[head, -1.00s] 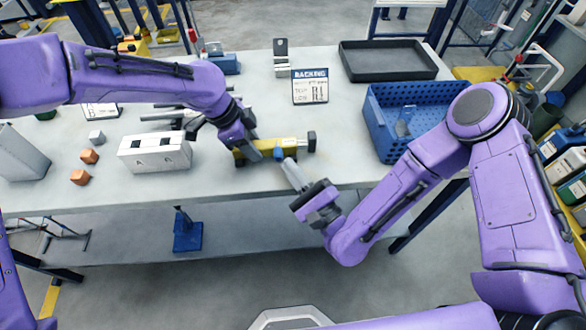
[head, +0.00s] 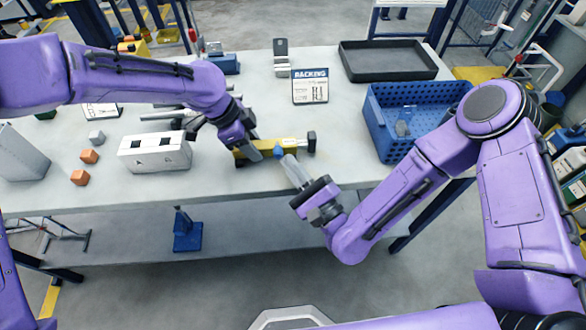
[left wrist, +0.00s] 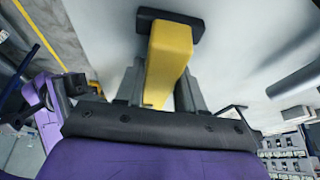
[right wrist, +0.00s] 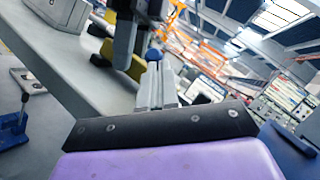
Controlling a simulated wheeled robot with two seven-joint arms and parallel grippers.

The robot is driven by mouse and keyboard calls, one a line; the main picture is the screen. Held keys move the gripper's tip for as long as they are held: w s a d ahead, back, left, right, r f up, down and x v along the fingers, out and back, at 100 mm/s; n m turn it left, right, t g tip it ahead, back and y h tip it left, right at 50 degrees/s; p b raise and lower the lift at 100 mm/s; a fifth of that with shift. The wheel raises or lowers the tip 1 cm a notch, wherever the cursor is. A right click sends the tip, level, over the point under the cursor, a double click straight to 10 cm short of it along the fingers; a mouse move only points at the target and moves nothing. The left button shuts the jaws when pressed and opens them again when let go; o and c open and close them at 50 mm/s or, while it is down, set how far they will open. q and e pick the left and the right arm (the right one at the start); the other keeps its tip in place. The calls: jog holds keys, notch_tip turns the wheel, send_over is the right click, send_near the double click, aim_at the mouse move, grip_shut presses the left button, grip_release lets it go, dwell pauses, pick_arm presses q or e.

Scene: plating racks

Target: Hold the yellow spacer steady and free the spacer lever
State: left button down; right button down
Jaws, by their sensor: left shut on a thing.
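The yellow spacer (head: 295,144) lies along the table near its front edge, with dark end pieces. My left gripper (head: 254,154) is shut on its bar; the left wrist view shows the fingers (left wrist: 158,88) on both sides of the yellow bar (left wrist: 167,50). The spacer lever shows as a blue knob (head: 278,152) on the spacer's front side. My right gripper (head: 287,161) points at the knob from the front right. In the right wrist view its fingers (right wrist: 157,80) are close together, with the blue knob (right wrist: 153,53) at their tips. Whether they touch it is unclear.
A blue bin (head: 385,140) stands right of the spacer, with a black tray (head: 388,60) behind it. A racking sign (head: 310,86) stands behind the spacer. A white slotted block (head: 155,153) and orange pieces (head: 80,177) lie to the left.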

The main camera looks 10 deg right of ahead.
jog(key=shift+w+r, duration=0.25)
jog(key=shift+r, duration=0.65)
jog(key=shift+w+r, duration=0.25)
jog(key=shift+r, duration=0.65)
jog(key=shift+w+r, duration=1.2)
jog(key=shift+r, duration=0.05)
jog(key=v, duration=1.2)
